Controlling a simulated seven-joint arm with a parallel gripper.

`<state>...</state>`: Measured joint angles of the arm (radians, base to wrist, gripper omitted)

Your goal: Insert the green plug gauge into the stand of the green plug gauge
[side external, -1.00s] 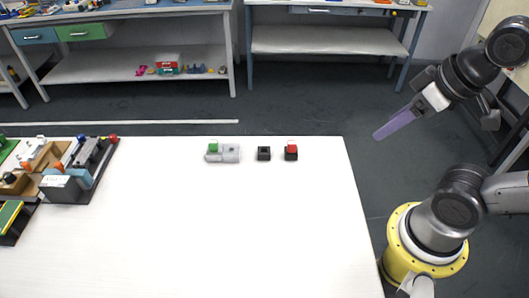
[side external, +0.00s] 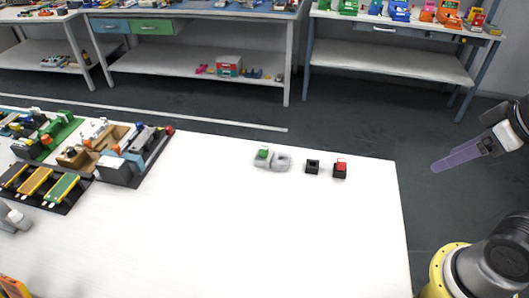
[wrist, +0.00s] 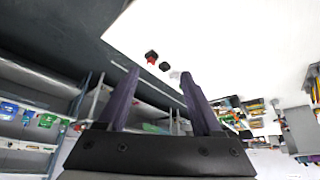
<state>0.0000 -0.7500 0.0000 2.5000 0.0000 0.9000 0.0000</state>
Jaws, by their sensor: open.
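The green plug gauge (side external: 263,152) shows as a small green block on the left part of a light grey fixture (side external: 280,162) near the table's far edge. Just right of it is a small black block with a dark opening in its top (side external: 312,167), apparently an empty stand. My gripper (side external: 440,166) is open and empty, in the air beyond the table's right edge, well away from these parts. In the wrist view its two purple fingers (wrist: 160,73) are apart. There the black block (wrist: 164,66) and part of the grey fixture (wrist: 175,74) show between them; I cannot make out the green gauge.
A red block in a black stand (side external: 340,170) stands right of the black block. Trays with tools and coloured parts (side external: 120,170) fill the table's left side. The middle and front of the white table (side external: 250,235) are clear. Shelved benches (side external: 200,60) stand behind.

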